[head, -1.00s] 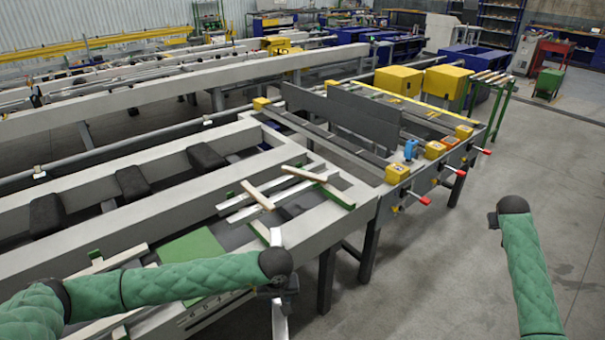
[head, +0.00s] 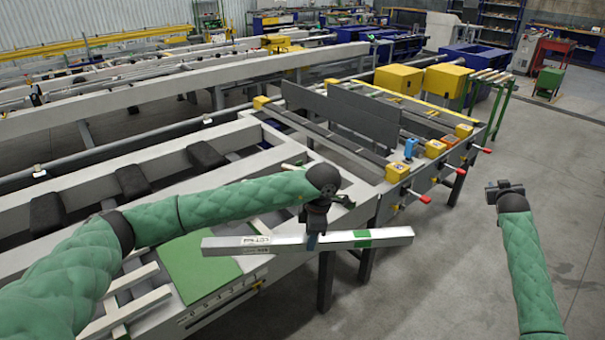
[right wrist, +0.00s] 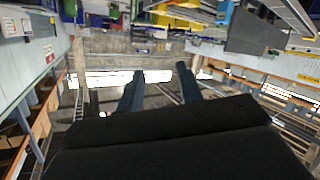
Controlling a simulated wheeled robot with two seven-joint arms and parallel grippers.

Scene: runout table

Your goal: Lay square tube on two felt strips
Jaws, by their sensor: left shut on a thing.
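The square tube (head: 385,239) is a silver bar with white printed labels and a green band, in the head view. My left gripper (head: 312,241) is shut on it near its middle. The tube lies nearly level across the view, in front of the table's near edge, apart from the rests. I cannot clearly make out the two felt strips; my left arm covers much of the table part where short pale and green pieces lay. My right gripper (head: 504,187) is raised over the floor at the right. Its fingers stand apart and empty in the right wrist view (right wrist: 160,73).
A green mat (head: 198,263) lies on the near table, with pale slats (head: 110,312) at its left. The grey frame (head: 225,172) has dark pads (head: 131,182). A machine with yellow blocks (head: 398,172) and red handles stands beyond.

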